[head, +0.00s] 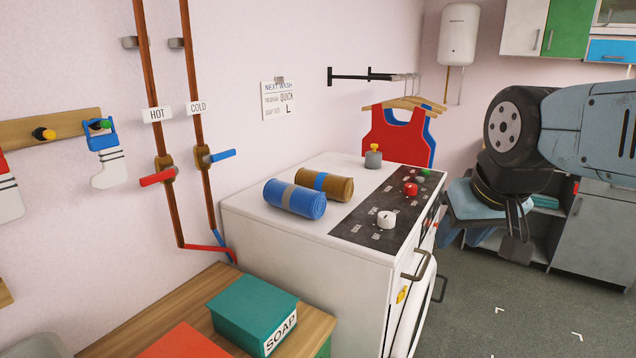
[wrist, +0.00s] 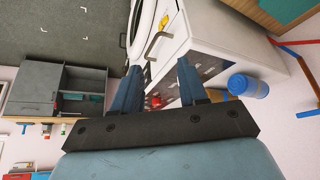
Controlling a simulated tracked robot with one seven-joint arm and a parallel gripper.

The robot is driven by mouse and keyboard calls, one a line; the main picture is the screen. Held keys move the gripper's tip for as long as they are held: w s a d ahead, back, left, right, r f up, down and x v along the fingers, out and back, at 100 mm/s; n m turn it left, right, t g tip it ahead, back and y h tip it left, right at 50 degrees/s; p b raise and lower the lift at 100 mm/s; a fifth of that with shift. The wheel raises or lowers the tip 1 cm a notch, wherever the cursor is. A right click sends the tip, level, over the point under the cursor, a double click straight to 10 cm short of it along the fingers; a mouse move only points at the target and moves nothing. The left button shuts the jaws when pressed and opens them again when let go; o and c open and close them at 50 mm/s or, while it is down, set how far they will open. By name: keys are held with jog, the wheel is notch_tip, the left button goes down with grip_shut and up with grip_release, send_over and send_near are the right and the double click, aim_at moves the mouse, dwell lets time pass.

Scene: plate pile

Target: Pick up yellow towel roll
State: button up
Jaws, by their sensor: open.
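A yellow-brown towel roll (head: 324,185) with a blue band lies on top of the white washing machine (head: 290,228). No brighter yellow roll shows. A blue towel roll (head: 295,199) with a grey band lies right in front of it; this roll also shows in the wrist view (wrist: 249,87). My gripper (head: 516,236) is open and empty, pointing down, well to the right of the machine and apart from both rolls. In the wrist view my gripper's fingers (wrist: 160,84) are spread, with the machine beyond them. The yellow-brown roll is mostly hidden there.
A green soap box (head: 254,308) stands on the wooden bench (head: 140,330). Red and blue vests (head: 395,135) hang behind.

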aim_at(349, 185)
jog(key=shift+w+d, duration=0.15)
jog(key=shift+w, duration=0.1)
